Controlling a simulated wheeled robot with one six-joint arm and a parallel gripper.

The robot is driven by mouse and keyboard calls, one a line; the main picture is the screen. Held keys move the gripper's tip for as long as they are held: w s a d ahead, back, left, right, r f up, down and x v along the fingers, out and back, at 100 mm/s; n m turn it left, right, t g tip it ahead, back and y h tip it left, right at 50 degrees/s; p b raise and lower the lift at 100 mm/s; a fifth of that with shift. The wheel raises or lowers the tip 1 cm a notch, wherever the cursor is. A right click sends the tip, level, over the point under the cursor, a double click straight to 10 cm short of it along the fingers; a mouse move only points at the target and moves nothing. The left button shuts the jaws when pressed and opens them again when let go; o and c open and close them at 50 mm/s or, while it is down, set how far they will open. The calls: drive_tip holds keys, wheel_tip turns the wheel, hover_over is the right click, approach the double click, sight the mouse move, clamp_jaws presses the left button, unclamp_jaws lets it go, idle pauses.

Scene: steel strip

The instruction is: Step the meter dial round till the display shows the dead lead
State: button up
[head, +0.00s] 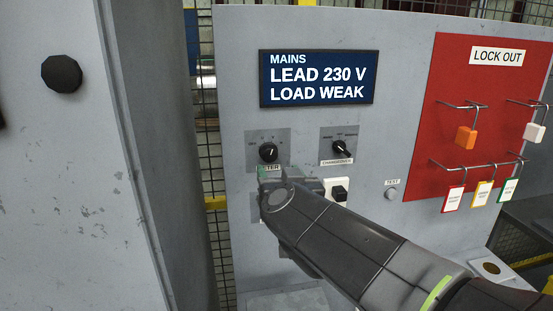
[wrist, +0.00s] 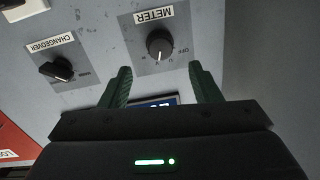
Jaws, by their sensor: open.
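The meter dial (head: 268,152) is a round black knob on a grey plate, with a METER label below it. In the wrist view the dial (wrist: 159,45) appears upside down, between and beyond the fingertips. My gripper (wrist: 158,78) is open and empty, its two green fingers apart and not seen touching the dial. In the head view my gripper (head: 266,175) is just below the dial and covers part of its label. The display (head: 318,78) reads MAINS, LEAD 230 V, LOAD WEAK.
The changeover knob (head: 342,148) is right of the dial. A black switch on a white plate (head: 338,192) and a TEST button (head: 391,194) sit lower. A red lock out board (head: 480,75) with hanging tags and padlocks is at right. A grey cabinet (head: 75,170) stands at left.

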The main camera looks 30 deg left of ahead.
sight(270, 156)
drive_tip(key=b+x, duration=0.1)
drive_tip(key=x, duration=0.7)
drive_tip(key=shift+w+a+b, duration=0.2)
drive_tip(key=shift+w+b, duration=0.05)
drive_tip(key=shift+b, duration=0.05)
drive_tip(key=shift+c, duration=0.3)
drive_tip(key=c, duration=0.9)
